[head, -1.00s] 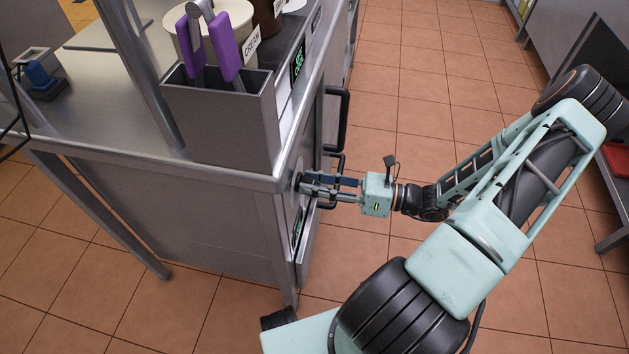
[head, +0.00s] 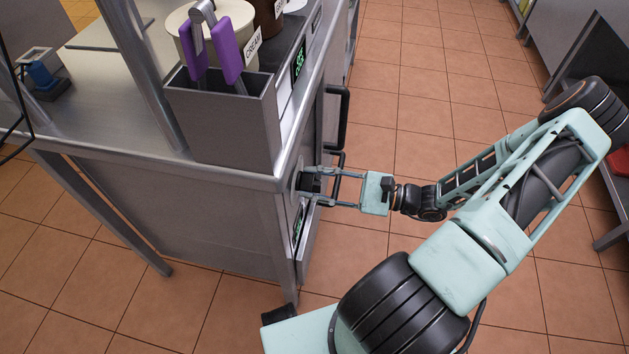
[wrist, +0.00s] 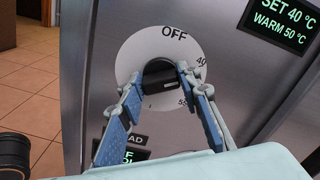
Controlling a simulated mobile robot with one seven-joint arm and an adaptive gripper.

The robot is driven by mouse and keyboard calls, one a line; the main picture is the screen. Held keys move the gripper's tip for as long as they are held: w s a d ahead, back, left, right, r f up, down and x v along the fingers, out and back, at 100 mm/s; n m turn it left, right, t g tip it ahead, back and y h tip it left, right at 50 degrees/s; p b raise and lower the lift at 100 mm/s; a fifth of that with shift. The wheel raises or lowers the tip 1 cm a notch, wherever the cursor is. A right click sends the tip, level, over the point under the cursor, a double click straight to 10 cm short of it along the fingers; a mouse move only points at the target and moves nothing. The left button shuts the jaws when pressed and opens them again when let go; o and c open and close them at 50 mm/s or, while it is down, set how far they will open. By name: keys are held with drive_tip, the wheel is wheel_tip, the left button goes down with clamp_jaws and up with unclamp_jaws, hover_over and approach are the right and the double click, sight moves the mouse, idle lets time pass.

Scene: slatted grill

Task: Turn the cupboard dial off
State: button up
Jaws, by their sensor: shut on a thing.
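The dial is a black knob (wrist: 160,78) on a round white plate (wrist: 140,50) on the cupboard's steel front. In the wrist view OFF is printed at the top of the plate, 40 at the right and 55 at the lower right. My gripper (wrist: 160,83) has a blue-padded finger on each side of the knob and is shut on it. The fingers partly cover the knob, and I cannot tell which mark it points to. In the head view my gripper (head: 318,186) reaches the cupboard front from the right, and the plate shows only edge-on.
A green-lit display (wrist: 280,24) reads SET 40 °C and WARM 50 °C. Black door handles (head: 343,118) stick out beyond the dial. A steel bin with purple-handled tongs (head: 228,50) stands on the cupboard top. The tiled floor (head: 420,80) beyond my arm is clear.

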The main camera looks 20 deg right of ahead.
drive_tip(key=n, duration=1.1)
drive_tip(key=shift+s+f+b, duration=0.1)
drive_tip(key=shift+f+b, duration=0.05)
drive_tip(key=shift+b, duration=0.15)
drive_tip(key=shift+n, duration=0.4)
drive_tip(key=o, duration=1.2)
drive_tip(key=shift+c, duration=0.2)
drive_tip(key=shift+d, duration=0.1)
drive_tip(key=v, duration=1.1)
drive_tip(key=shift+s+d, duration=0.25)
drive_tip(key=shift+d, duration=0.1)
